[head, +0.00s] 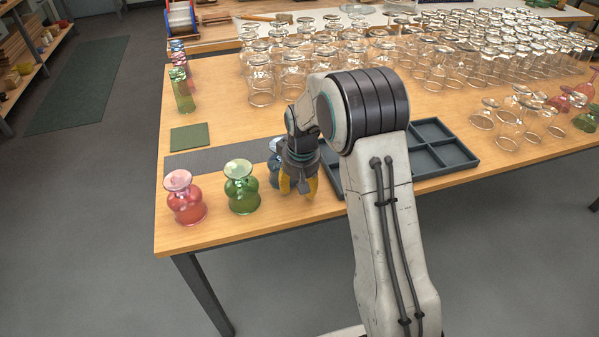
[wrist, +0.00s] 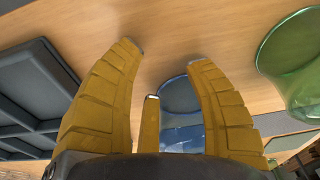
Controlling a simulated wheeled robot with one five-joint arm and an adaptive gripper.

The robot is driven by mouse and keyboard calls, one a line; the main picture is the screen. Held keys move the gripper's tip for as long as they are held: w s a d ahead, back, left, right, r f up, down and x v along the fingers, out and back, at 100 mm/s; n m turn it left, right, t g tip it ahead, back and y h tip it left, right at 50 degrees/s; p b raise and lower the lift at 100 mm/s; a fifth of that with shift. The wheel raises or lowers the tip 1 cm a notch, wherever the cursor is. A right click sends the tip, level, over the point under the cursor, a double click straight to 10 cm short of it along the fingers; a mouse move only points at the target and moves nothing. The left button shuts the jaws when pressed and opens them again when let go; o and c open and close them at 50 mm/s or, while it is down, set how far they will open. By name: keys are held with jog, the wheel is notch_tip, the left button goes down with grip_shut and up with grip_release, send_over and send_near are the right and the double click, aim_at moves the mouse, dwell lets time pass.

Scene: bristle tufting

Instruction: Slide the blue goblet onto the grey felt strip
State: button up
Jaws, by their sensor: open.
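The blue goblet (head: 273,168) stands near the right end of the grey felt strip (head: 215,161), mostly hidden behind my gripper in the head view. I cannot tell whether its base touches the strip. My gripper (head: 298,188) points down at the table with its yellow fingers apart. In the wrist view my gripper (wrist: 167,55) is open, and the blue goblet (wrist: 181,100) shows beyond and partly behind the fingers, nearer the right finger. Whether a finger touches it is unclear.
A green goblet (head: 241,190) and a pink goblet (head: 185,202) stand left of my gripper near the front edge. A dark divided tray (head: 452,158) lies to the right. A green square pad (head: 189,138) lies behind the strip. Many clear glasses fill the back.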

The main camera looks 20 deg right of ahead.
jog(key=shift+w+a+p, duration=0.15)
jog(key=shift+w+p, duration=1.85)
jog(key=shift+w, duration=1.5)
jog(key=shift+w+a+p, duration=0.15)
jog(key=shift+w+p, duration=1.85)
jog(key=shift+w, duration=1.45)
jog(key=shift+s+r+b, duration=0.25)
jog(key=shift+s+r, duration=0.25)
jog(key=shift+s, duration=0.25)
jog(key=shift+s+r+b, duration=0.25)
jog(key=shift+s+r, duration=0.25)
jog(key=shift+s, duration=0.25)
notch_tip(320, 180, up, 12)
jog(key=p, duration=0.8)
jog(key=s+f+g, duration=0.2)
jog(key=s, duration=0.6)
jog(key=s+f+g, duration=0.2)
jog(key=s+f, duration=0.1)
jog(key=s, duration=0.5)
jog(key=s+d+r+t, duration=0.1)
jog(key=s+r+t, duration=0.5)
jog(key=s+r, duration=1.6)
jog(key=shift+s+r+m, duration=0.2)
jog(key=shift+s+m, duration=0.1)
jog(key=shift+s, duration=0.65)
